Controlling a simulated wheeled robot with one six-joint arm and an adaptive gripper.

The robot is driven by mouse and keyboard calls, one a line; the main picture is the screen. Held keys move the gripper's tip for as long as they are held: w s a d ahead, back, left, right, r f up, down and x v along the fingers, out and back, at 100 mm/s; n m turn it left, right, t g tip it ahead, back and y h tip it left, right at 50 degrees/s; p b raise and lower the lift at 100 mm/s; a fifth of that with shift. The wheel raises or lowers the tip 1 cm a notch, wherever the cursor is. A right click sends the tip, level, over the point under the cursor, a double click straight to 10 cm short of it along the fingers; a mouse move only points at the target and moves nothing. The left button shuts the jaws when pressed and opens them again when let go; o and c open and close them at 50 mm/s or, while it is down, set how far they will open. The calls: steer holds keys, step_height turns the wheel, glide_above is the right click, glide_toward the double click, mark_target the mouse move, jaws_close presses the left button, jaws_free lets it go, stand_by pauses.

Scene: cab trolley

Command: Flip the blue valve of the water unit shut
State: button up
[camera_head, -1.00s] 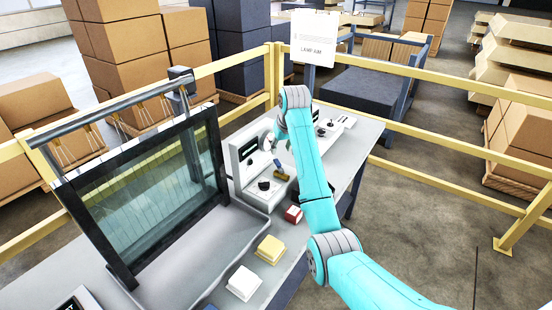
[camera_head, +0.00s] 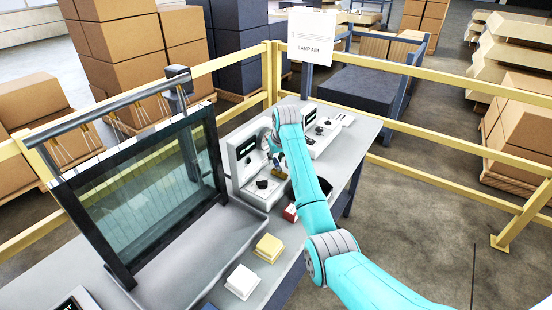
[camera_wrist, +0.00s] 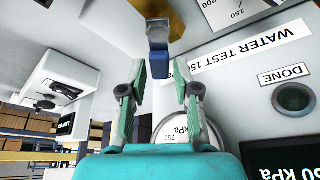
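The white water unit (camera_head: 243,158) stands on the bench behind the glass frame. In the wrist view its panel (camera_wrist: 232,100) carries "WATER TEST" and "DONE" labels and a round kPa gauge (camera_wrist: 182,134). The blue valve lever (camera_wrist: 157,68) points toward my gripper from the brass-coloured fitting (camera_wrist: 130,18). My gripper (camera_wrist: 158,72) is open, with one green-padded finger on each side of the lever's end. Gaps show on both sides, so the fingers do not appear to touch it.
A second white unit (camera_head: 322,140) stands farther along the bench. A red block (camera_head: 290,212), a yellow block (camera_head: 269,248) and a white block (camera_head: 242,281) lie near the bench's front edge. The dark-framed glass panel (camera_head: 150,190) stands at left. Yellow rails (camera_head: 440,185) enclose the bench.

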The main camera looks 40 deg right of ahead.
jaws_close()
steer(key=shift+d, duration=0.1)
steer(key=m, duration=0.2)
steer(key=d+m+h, duration=0.1)
steer(key=m, duration=0.1)
steer(key=m+h, duration=0.1)
steer(key=shift+s+d+m+g, duration=0.15)
steer(key=shift+s+m+g, duration=0.25)
steer(key=shift+s+d+m+g+h, duration=0.2)
steer(key=shift+m+g, duration=0.1)
steer(key=shift+m, duration=0.55)
steer(key=shift+s+d+m+g+h, duration=0.15)
steer(key=shift+s+m+g, duration=0.15)
steer(key=shift+m, duration=0.6)
steer(key=shift+s+d+m+g+h, duration=0.15)
steer(key=shift+m+g, duration=0.15)
steer(key=shift+m, duration=0.55)
steer(key=o, duration=0.5)
jaws_free()
steer(key=shift+o, duration=0.2)
